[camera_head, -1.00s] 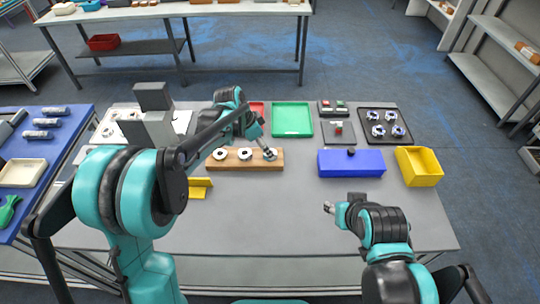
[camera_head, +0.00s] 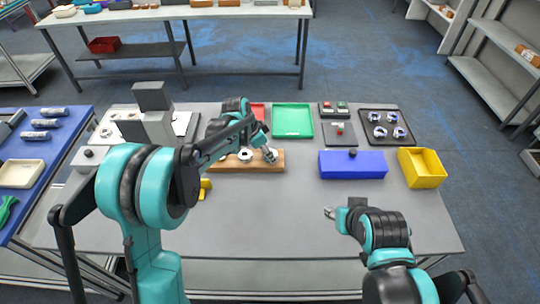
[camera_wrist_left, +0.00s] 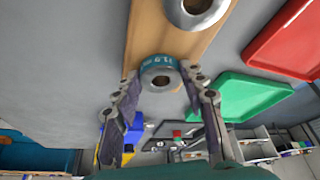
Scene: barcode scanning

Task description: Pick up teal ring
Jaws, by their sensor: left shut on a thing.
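The teal ring (camera_wrist_left: 160,72) is a grey metal ring with a teal labelled band on its rim. In the left wrist view it sits between the fingertips of my left gripper (camera_wrist_left: 160,84), at the end of the wooden board. The left gripper is shut on it; it also shows at the board's right end in the head view (camera_head: 271,156). I cannot tell whether the ring touches the board. My right gripper (camera_head: 330,213) is over the table's front right, apart from the objects; its finger opening is too small to judge.
The wooden board (camera_head: 262,168) holds another ring (camera_head: 245,155); my left arm covers its left part. Nearby are a green tray (camera_head: 292,120), a blue box (camera_head: 352,165), a yellow bin (camera_head: 422,168) and a dark tray (camera_head: 373,117). The table's front middle is clear.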

